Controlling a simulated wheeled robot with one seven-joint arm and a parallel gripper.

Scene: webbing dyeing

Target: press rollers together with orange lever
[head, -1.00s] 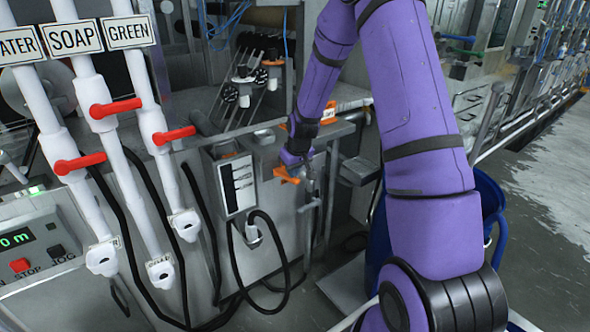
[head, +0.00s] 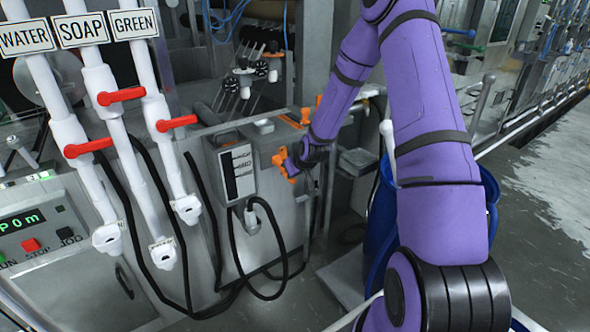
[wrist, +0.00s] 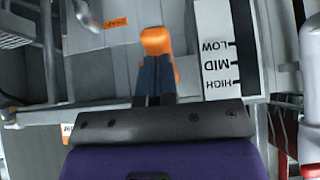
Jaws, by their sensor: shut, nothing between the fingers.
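The orange lever (head: 281,161) is on the front of the grey machine, right of a white scale panel (head: 238,172). In the wrist view, the rounded orange lever end (wrist: 156,41) shows just beyond my fingertips. The panel also shows there, marked LOW, MID and HIGH (wrist: 217,62). My gripper (wrist: 155,72) is shut with its dark fingers together, and the fingers cover part of the orange. In the head view my gripper (head: 291,166) is right at the lever. I cannot tell whether it touches. The rollers cannot be made out clearly.
White pipes with red valve handles (head: 121,96), labelled WATER, SOAP and GREEN, stand at the left. A black cable (head: 270,291) hangs below the panel. A blue barrel (head: 380,218) stands behind my arm. Open floor (head: 556,165) lies at the right.

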